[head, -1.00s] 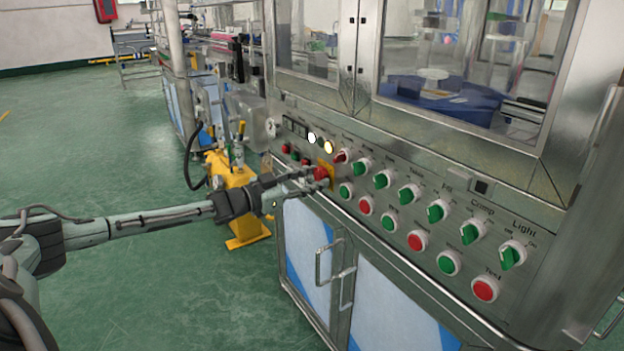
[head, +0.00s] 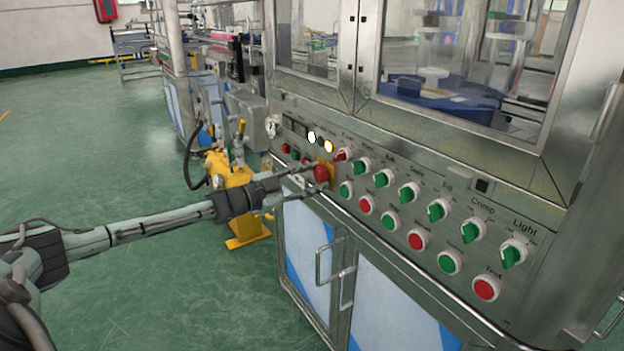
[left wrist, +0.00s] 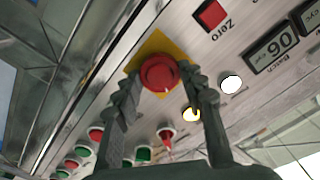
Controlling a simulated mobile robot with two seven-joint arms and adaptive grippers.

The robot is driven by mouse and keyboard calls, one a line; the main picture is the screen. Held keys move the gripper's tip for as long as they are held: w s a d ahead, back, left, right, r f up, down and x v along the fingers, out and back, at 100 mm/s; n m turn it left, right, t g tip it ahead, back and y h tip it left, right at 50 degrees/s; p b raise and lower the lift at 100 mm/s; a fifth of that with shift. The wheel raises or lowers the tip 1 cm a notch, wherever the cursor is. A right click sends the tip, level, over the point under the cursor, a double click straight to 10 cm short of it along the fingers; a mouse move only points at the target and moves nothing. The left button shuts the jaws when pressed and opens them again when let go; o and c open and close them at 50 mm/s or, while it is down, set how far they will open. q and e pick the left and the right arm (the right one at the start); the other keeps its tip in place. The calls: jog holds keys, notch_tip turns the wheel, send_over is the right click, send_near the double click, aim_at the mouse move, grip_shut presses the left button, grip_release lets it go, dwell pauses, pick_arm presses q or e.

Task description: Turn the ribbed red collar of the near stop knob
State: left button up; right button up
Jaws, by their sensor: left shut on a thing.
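The red stop knob (head: 321,173) sits on a yellow square plate (head: 331,177) on the sloped metal control panel. In the left wrist view the knob (left wrist: 159,73) shows as a round red cap on its yellow plate (left wrist: 152,46). My left gripper (head: 318,178) reaches it from the left in the head view. In the left wrist view its two dark ribbed fingers (left wrist: 163,77) stand on either side of the knob and are shut on it. The exact contact and the ribs of the collar are hard to make out. My right gripper is not in view.
Green selector switches (head: 408,193) and red and green push buttons (head: 417,240) line the panel to the right of the knob. A lit yellow lamp (head: 328,146) is just above it. Cabinet door handles (head: 347,287) stick out below. Open green floor (head: 110,150) lies to the left.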

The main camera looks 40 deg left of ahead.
pick_arm(q)
jog(key=shift+m, duration=1.2)
jog(key=o, duration=1.2)
jog(key=shift+c, duration=0.2)
